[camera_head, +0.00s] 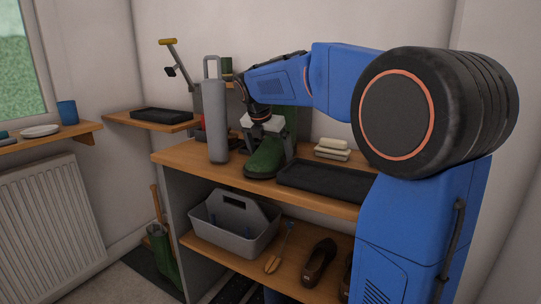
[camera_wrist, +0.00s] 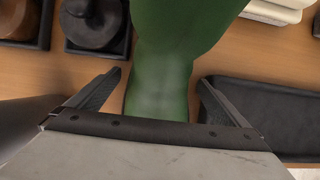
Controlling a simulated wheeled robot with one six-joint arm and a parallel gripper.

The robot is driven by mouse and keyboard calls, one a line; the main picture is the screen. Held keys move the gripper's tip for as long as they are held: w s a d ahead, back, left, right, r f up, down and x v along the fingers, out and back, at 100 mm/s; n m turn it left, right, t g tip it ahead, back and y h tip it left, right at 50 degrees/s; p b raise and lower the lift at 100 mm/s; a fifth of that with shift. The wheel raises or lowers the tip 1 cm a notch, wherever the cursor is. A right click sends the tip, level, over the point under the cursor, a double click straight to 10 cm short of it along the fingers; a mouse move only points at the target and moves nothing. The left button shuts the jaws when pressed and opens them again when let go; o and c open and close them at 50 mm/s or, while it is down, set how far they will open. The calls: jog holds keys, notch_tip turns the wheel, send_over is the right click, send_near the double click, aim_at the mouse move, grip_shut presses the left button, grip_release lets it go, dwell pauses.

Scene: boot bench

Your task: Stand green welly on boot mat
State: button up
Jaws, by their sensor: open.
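A green welly (camera_head: 265,160) stands upright on the wooden bench top, its toe toward the front and its shaft partly hidden by my gripper. In the wrist view the green welly (camera_wrist: 160,85) lies between my fingers. My gripper (camera_wrist: 161,80) is open, with one finger on each side of the boot; I cannot tell whether either touches it. A flat black tray-like mat (camera_head: 322,183) lies on the bench just right of the welly. It also shows in the wrist view (camera_wrist: 270,112). Another green boot (camera_head: 161,255) stands on the floor at the left, by a dark floor mat (camera_head: 150,279).
A tall grey flask-like container (camera_head: 215,115) stands close left of the welly. Pale stacked blocks (camera_head: 332,149) lie behind the black mat. The lower shelf holds a grey caddy (camera_head: 235,228), a trowel (camera_head: 278,250) and brown shoes (camera_head: 318,262). Another black tray (camera_head: 161,115) lies on the left shelf.

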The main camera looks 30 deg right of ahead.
jog(key=v, duration=1.1)
jog(key=shift+r, duration=0.15)
jog(key=v, duration=0.5)
jog(key=shift+w+a+r, duration=0.15)
jog(key=shift+r, duration=0.15)
jog(key=x, duration=1.2)
jog(key=shift+s+x, duration=0.1)
jog(key=shift+x, duration=1.2)
jog(key=shift+s+x, duration=0.15)
jog(key=shift+x, duration=1.15)
jog(key=c, duration=1.9)
notch_tip(320, 180, up, 28)
